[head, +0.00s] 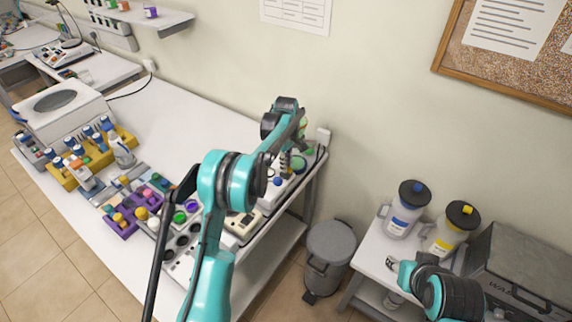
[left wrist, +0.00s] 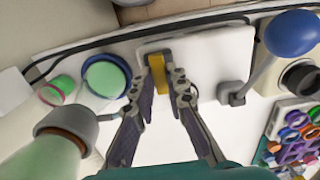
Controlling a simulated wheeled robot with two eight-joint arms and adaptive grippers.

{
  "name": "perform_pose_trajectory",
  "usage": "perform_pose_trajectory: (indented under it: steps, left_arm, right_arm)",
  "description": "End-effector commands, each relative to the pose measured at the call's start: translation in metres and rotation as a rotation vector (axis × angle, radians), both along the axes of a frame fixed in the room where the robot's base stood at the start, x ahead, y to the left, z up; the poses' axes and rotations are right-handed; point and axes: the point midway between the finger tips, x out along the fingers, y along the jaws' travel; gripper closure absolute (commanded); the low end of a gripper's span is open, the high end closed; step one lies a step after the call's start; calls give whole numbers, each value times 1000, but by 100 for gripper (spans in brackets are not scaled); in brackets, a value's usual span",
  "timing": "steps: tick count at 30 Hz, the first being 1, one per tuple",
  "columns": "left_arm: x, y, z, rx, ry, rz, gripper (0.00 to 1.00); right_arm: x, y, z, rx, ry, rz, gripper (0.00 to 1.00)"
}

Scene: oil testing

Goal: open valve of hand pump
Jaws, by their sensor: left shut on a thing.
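In the left wrist view, a yellow valve piece (left wrist: 161,72) stands on the white top of the hand pump (left wrist: 200,60). My left gripper (left wrist: 167,78) has its two dark fingers on either side of this piece and is shut on it. The pump's lever ends in a blue ball (left wrist: 292,33) to the right. In the head view, my left gripper (head: 298,140) is at the far right end of the long bench; its fingertips and the valve are hard to make out there. My right gripper (head: 392,263) is low at the right, by the small white table, apart from the pump.
A green round cap (left wrist: 106,76) and a grey-capped container (left wrist: 66,128) sit close to the left of my fingers. A black cable runs behind. Racks of coloured caps (head: 122,222) fill the bench front. A grey bin (head: 331,246) stands between bench and small table.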

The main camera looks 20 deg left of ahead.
Motion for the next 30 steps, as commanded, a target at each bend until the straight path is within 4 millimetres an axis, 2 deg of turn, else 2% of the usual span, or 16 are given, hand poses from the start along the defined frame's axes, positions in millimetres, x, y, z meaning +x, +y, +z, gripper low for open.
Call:
perform_pose_trajectory:
  steps: [5, 6, 8, 17, 20, 23, 30]
  left_arm:
    - [0, 0, 0, -1, -2, 1, 100]
    - [0, 0, 0, -1, -2, 1, 79]
    - [0, 0, 0, 0, -1, 1, 66]
    - [0, 0, 1, 0, -1, 0, 66]
    - [0, 0, 8, 0, -1, 0, 66]
    - [0, 0, 23, 0, -1, 0, 66]
    - [0, 0, 76, 0, -1, 0, 66]
  right_arm:
    - [0, 0, 0, 0, 0, 0, 60]
    - [0, 0, 0, 0, 0, 0, 60]
    - [0, 0, 0, 0, 0, 0, 60]
    - [0, 0, 0, 0, 0, 0, 60]
    - [0, 0, 0, 0, 0, 0, 60]
    - [0, 0, 0, 0, 0, 0, 60]
    - [0, 0, 0, 0, 0, 0, 60]
